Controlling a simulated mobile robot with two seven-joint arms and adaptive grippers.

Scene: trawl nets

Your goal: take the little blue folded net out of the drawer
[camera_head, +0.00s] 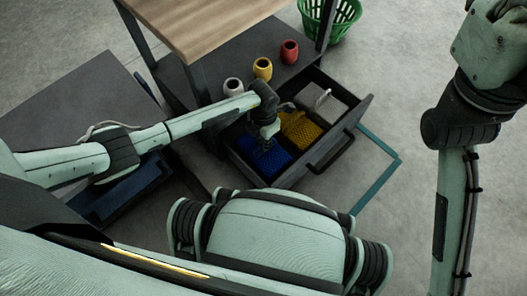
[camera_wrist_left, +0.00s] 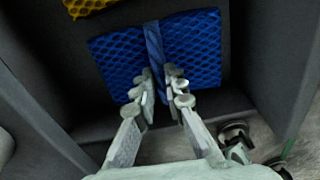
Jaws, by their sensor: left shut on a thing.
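The little blue folded net (camera_head: 271,163) lies at the near left end of the open drawer (camera_head: 365,104). In the left wrist view the net (camera_wrist_left: 205,42) has an upright blue band around its middle. My left gripper (camera_head: 265,143) reaches down into the drawer from above. In its wrist view the fingertips (camera_wrist_left: 163,84) are closed on the band of the blue net, one on each side. The net still appears to be within the drawer walls. My right arm shows at the right, but its gripper is out of view.
A yellow net (camera_head: 304,133) lies beside the blue one, with a grey block (camera_head: 322,104) beyond. White (camera_head: 232,87), yellow (camera_head: 263,68) and red (camera_head: 289,50) jars stand on the surface behind. A green basket (camera_head: 330,22) and a teal frame (camera_head: 383,178) are on the floor.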

